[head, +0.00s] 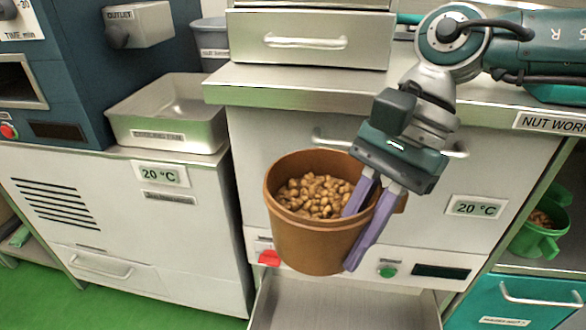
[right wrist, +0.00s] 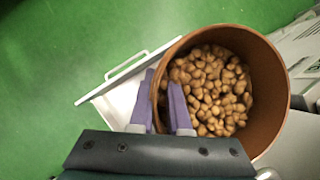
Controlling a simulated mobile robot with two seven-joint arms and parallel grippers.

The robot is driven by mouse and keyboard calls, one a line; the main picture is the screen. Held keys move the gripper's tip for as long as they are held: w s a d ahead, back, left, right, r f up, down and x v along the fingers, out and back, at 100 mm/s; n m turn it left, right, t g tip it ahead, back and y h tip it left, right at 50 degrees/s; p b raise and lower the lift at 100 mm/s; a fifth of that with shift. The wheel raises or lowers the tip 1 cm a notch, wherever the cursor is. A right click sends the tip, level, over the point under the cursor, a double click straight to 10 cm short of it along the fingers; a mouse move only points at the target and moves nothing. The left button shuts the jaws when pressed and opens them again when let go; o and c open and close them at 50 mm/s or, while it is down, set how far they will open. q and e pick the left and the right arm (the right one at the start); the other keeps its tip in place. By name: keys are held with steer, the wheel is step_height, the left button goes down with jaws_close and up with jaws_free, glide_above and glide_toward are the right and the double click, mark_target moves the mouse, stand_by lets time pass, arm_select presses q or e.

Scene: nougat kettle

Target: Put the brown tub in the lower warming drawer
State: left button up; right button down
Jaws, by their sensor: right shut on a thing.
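The brown tub (head: 310,240) is full of nuts and hangs upright in the air in front of the cabinet. My right gripper (head: 361,232) is shut on the tub's right wall, one purple finger inside and one outside. In the right wrist view the tub (right wrist: 272,90) fills the right side and my right gripper (right wrist: 168,95) straddles its rim. The lower warming drawer (head: 345,312) is pulled open below the tub, its inside bare where it shows. In the right wrist view part of the drawer (right wrist: 120,100) shows beyond the tub. My left gripper is not in view.
An upper drawer (head: 475,240) with a 20 °C display is shut behind the tub. A metal cooling pan (head: 170,135) stands on the left counter. Green floor (head: 140,305) is clear at left.

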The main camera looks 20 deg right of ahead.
steer(key=d+f+m+t+b, duration=0.1)
steer(key=f+m+b, duration=0.2)
steer(key=f+b, duration=1)
steer(key=d+f+m+t+b, duration=0.2)
steer(key=f+m+b, duration=0.2)
steer(key=f+b, duration=0.9)
steer(key=s+d+f+m+t+h+b, duration=0.1)
steer(key=f+m+t+b, duration=0.1)
steer(key=f+b, duration=1.1)
step_height(320, 180, down, 13)
steer(key=shift+d+r+m, duration=0.1)
steer(key=shift+d+m, duration=0.05)
steer(key=shift+m, duration=0.75)
step_height(320, 180, down, 4)
steer(key=b, duration=0.4)
steer(key=shift+f, duration=0.25)
steer(key=shift+s+r, duration=0.1)
steer(key=shift+r, duration=0.05)
steer(key=c, duration=0.9)
jaws_free()
steer(key=shift+o, duration=0.2)
